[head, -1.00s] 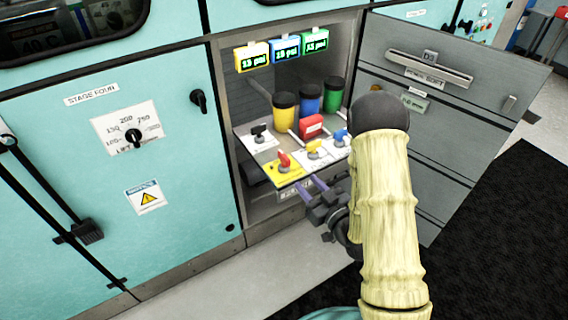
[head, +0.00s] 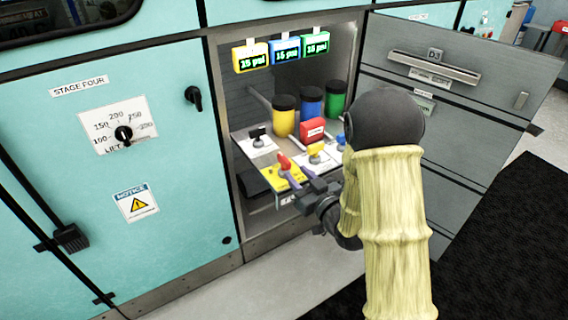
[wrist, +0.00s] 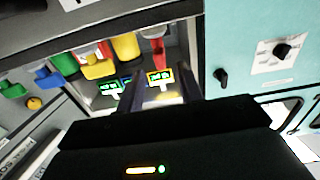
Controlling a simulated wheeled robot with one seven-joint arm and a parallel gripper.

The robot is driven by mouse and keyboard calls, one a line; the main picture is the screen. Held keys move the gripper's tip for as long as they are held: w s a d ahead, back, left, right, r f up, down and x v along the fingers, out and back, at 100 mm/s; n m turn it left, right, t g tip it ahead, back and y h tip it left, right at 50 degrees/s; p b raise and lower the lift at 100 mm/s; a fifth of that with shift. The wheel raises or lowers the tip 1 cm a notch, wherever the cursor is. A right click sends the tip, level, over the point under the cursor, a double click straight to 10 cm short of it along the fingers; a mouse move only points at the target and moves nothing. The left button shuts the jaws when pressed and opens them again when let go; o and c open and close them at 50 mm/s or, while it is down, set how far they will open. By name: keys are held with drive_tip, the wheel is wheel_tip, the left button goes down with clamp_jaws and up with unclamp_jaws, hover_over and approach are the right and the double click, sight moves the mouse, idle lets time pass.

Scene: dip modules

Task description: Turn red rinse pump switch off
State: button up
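The red switch (head: 284,160) stands on a yellow plate at the front left of the shelf inside the open cabinet. In the wrist view the red switch (wrist: 158,50) shows just beyond the gap between my fingertips. My gripper (head: 297,178) is open and empty, with its fingers just in front of and right of the red switch. In the wrist view my two gripper fingers (wrist: 160,80) are spread apart. I cannot tell whether a finger touches the switch.
Beside it are a yellow switch (head: 315,151), a black switch (head: 258,138) and a partly hidden blue switch (head: 341,140). A red box (head: 312,129) and yellow, blue and green canisters stand behind. The open drawer-fronted door (head: 450,110) is at right.

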sight(289, 166)
drive_tip(key=x, duration=0.7)
drive_tip(key=shift+w+a, duration=0.25)
drive_tip(key=shift+w, duration=0.1)
clamp_jaws()
